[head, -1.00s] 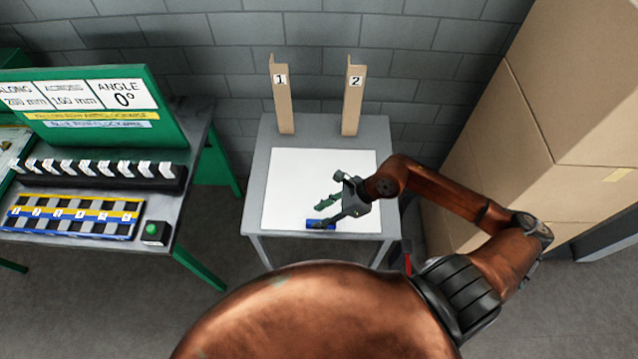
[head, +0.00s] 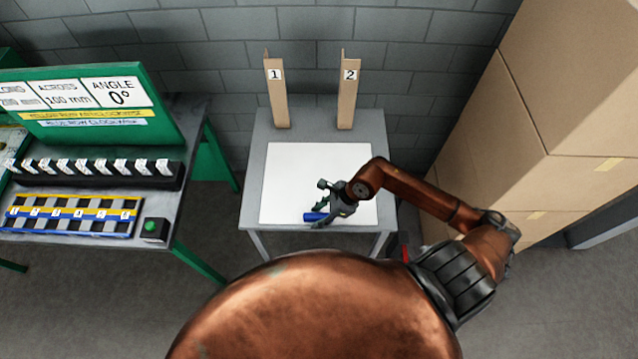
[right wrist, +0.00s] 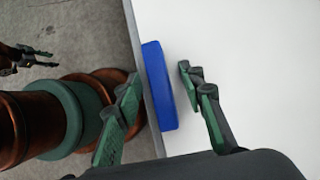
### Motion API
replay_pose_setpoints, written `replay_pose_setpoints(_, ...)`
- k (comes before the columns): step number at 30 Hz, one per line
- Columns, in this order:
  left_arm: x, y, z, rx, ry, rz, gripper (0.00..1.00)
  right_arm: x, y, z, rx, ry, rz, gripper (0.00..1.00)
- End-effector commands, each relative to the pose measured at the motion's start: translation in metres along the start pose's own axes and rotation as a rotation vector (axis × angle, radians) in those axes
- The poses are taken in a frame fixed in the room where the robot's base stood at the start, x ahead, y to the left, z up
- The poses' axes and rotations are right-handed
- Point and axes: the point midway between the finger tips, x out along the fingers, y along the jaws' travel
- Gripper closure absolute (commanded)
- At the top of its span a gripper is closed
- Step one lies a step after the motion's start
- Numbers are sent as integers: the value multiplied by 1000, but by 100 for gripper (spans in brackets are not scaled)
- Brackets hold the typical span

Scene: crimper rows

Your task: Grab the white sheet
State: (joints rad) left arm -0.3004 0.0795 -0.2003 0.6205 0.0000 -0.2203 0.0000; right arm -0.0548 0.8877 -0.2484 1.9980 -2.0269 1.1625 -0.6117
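The white sheet (head: 300,175) lies flat on a small grey table (head: 376,125). A blue bar (head: 316,217) sits at the sheet's front edge; it also shows in the right wrist view (right wrist: 158,85), along the border of the sheet (right wrist: 255,60). My right gripper (head: 322,202) is low over the front of the sheet. In the right wrist view its fingers (right wrist: 158,88) are apart, one on each side of the blue bar, with gaps visible. My left gripper (right wrist: 48,59) shows small at the left of the right wrist view, its fingers apart and empty.
Two upright brown posts marked 1 (head: 277,95) and 2 (head: 348,95) stand at the table's back. A green-framed bench (head: 175,215) with a sign board (head: 150,135) and a green button (head: 151,227) is at left. Large cardboard boxes (head: 560,110) stack at right.

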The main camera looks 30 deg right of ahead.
Motion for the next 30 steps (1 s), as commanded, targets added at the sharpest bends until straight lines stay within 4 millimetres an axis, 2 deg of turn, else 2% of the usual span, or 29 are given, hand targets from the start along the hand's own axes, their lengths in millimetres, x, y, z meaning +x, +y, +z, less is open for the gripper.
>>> replay_pose_setpoints(13,3,0,-1,0,2,0,60,2,0,-1,-1,0,0,64)
replay_pose_setpoints(30,3,0,0,0,0,0,60,2,0,-1,0,0,1,100)
